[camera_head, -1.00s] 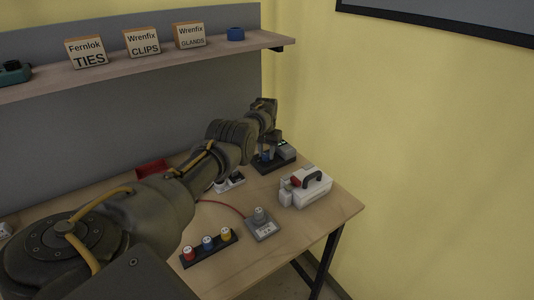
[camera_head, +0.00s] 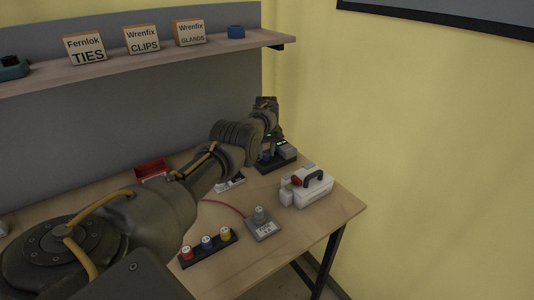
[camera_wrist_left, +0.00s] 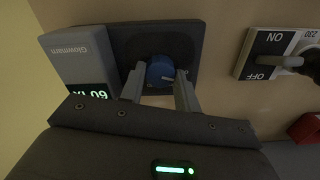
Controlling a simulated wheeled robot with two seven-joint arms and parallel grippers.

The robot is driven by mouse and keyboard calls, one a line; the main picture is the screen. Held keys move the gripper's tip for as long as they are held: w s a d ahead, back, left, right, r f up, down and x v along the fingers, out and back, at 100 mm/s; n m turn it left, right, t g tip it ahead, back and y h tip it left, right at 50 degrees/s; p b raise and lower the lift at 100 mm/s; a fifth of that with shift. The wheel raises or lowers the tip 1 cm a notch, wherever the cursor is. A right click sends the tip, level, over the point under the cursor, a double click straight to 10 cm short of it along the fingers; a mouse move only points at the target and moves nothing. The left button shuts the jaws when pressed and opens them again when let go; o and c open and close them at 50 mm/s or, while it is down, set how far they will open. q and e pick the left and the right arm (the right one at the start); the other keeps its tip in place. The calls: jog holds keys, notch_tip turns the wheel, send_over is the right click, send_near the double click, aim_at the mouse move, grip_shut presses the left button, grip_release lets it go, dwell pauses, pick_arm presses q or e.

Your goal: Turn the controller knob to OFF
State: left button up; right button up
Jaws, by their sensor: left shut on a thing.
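The controller's blue knob (camera_wrist_left: 160,72) sits on a dark base plate (camera_wrist_left: 190,42) in the left wrist view. A white pointer mark on it points roughly right in that picture. My left gripper (camera_wrist_left: 159,92) is shut on the knob, with a finger on each side. Beside the knob is a grey unit marked Glowmarn (camera_wrist_left: 75,55), with a lit display partly hidden by my gripper. In the head view the grey unit (camera_head: 286,150) stands at the far right corner of the table, and my left gripper (camera_head: 266,147) is over the base beside it.
A switch marked ON and OFF (camera_wrist_left: 275,55) is close by. A white case (camera_head: 306,190) with a black handle, a grey socket box (camera_head: 263,226) with a red cable, a strip with red, blue and yellow pieces (camera_head: 208,248) and a red bin (camera_head: 152,170) share the table.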

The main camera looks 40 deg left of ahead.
aim_at(266, 154)
pick_arm(q)
jog(key=shift+s+d+f, duration=0.15)
jog(key=shift+s+f, duration=0.1)
jog(key=shift+f, duration=0.1)
jog(key=o, duration=1)
jog(key=shift+r, duration=0.15)
jog(key=shift+w, duration=0.1)
jog(key=shift+r, duration=0.15)
jog(key=shift+r+n, duration=0.3)
jog(key=shift+r, duration=0.05)
notch_tip(266, 154, up, 10)
jog(key=shift+f+p, duration=0.1)
jog(key=shift+p, duration=0.55)
